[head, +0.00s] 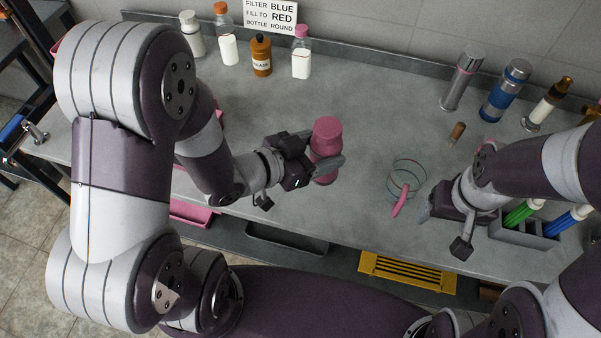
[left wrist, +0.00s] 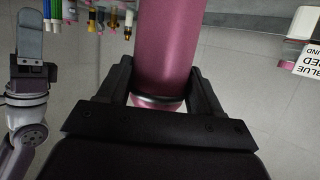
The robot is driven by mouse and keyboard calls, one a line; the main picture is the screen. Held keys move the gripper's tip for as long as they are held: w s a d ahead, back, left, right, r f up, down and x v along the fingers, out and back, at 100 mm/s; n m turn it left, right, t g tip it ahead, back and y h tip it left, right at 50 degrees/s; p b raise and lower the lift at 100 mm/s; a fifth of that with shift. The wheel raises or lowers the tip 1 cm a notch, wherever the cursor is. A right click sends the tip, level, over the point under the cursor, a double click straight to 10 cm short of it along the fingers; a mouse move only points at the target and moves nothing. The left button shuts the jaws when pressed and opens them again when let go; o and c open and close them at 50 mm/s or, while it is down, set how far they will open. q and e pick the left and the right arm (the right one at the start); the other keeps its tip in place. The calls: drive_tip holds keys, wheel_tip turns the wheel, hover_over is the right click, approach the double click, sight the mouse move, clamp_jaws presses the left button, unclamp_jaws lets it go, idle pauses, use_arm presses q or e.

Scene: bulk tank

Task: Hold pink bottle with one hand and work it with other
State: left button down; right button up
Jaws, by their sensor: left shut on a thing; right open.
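The pink bottle (head: 327,132) is in the middle of the head view and looks roughly upright. My left gripper (head: 322,166) is shut on it, with a finger on either side. In the left wrist view the bottle (left wrist: 167,45) fills the space between the dark fingers (left wrist: 158,95), and a silver band shows near them. I cannot tell whether the bottle touches the bench. My right gripper (head: 427,206) is open, apart from the bottle, low over the bench to its right. The right gripper also shows at the left of the left wrist view (left wrist: 29,50).
A clear round vessel with a pink handle (head: 399,200) stands between the bottle and my right gripper. A cork-coloured piece (head: 457,132) lies behind. Several bottles (head: 261,55) and flasks (head: 506,90) line the back. A grey rack (head: 530,236) holds markers.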

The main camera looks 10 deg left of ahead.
use_arm(q)
drive_tip(key=shift+s+d+f+m+h, duration=0.15)
drive_tip(key=shift+s+m+h, duration=0.15)
drive_tip(key=shift+s, duration=0.45)
drive_tip(key=w+a+f+b, duration=0.1)
drive_tip(key=w+a+f, duration=0.5)
drive_tip(key=w+f, duration=0.2)
wheel_tip(320, 180, down, 3)
drive_tip(key=shift+w+a+r+g, duration=0.2)
drive_tip(key=shift+w+a+g, duration=0.1)
drive_tip(key=shift+a, duration=0.1)
drive_tip(key=shift+d+f+b, duration=0.1)
drive_tip(key=shift+f+b, duration=0.1)
drive_tip(key=shift+b, duration=0.15)
drive_tip(key=shift+c, duration=0.8)
unclamp_jaws()
